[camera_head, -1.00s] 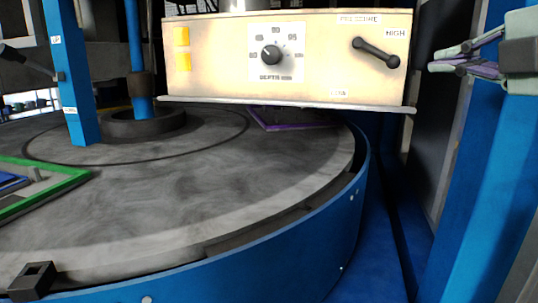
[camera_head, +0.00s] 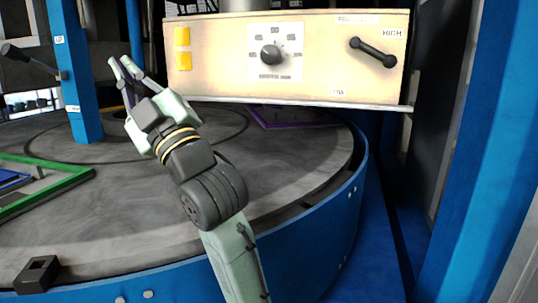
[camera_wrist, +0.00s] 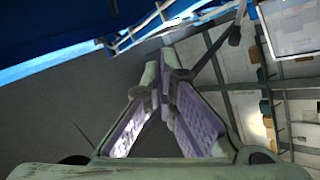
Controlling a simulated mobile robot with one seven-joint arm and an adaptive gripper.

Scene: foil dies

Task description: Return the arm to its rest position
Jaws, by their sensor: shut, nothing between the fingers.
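My gripper (camera_head: 122,68) is raised in front of the round grey table, left of the control panel, with its fingers pointing up and to the left. In the wrist view, the fingers of my gripper (camera_wrist: 166,75) lean together at their tips, with nothing held between them. My arm reaches up from the bottom of the head view and hides part of the table.
The cream control panel (camera_head: 225,80) has a depth dial (camera_head: 271,54) and a dark lever (camera_head: 373,52). The round grey table (camera_head: 290,185) has a blue rim (camera_head: 350,215). Blue posts (camera_head: 68,75) stand at left and right. A green frame (camera_head: 45,196) lies on the table.

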